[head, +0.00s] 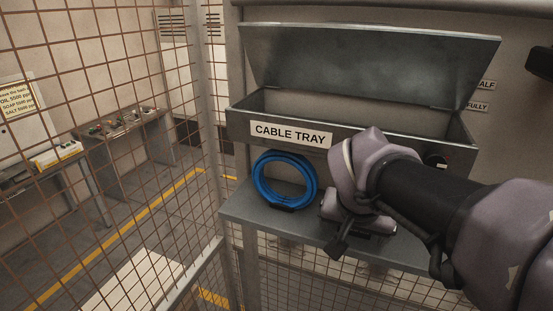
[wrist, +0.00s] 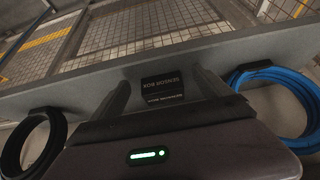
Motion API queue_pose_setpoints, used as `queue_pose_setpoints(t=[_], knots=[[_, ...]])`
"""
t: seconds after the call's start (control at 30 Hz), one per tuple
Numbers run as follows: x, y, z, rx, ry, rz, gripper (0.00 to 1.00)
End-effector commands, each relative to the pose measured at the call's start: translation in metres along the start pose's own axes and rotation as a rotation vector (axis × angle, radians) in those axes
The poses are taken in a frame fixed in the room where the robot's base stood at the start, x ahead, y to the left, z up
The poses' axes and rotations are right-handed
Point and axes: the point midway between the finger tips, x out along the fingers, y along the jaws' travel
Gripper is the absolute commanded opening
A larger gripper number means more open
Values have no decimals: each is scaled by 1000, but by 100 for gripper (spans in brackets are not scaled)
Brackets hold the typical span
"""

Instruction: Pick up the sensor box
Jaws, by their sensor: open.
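The sensor box (wrist: 162,84) is a small dark block with white lettering that appears upside down in the wrist view. It rests on the grey shelf (wrist: 62,88). My gripper (wrist: 158,76) is open, with one finger on each side of the box in the picture. I cannot tell whether either finger touches it. In the head view my arm hides the box, and the fingers are mostly hidden there too.
A blue cable coil (head: 261,180) leans on the shelf left of my wrist in the head view. A black coil (wrist: 52,140) lies on the other side. The open cable tray (head: 240,125) is above. A wire mesh fence (head: 212,110) stands at left.

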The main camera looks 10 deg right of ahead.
Motion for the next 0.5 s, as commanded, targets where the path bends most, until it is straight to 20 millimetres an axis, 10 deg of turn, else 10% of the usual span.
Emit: queue_pose_setpoints(t=[0.23, 0.5], knots=[[23, 1, -44, 1, -1, 1, 89], [36, 0, -42, 0, 1, -1, 89]])
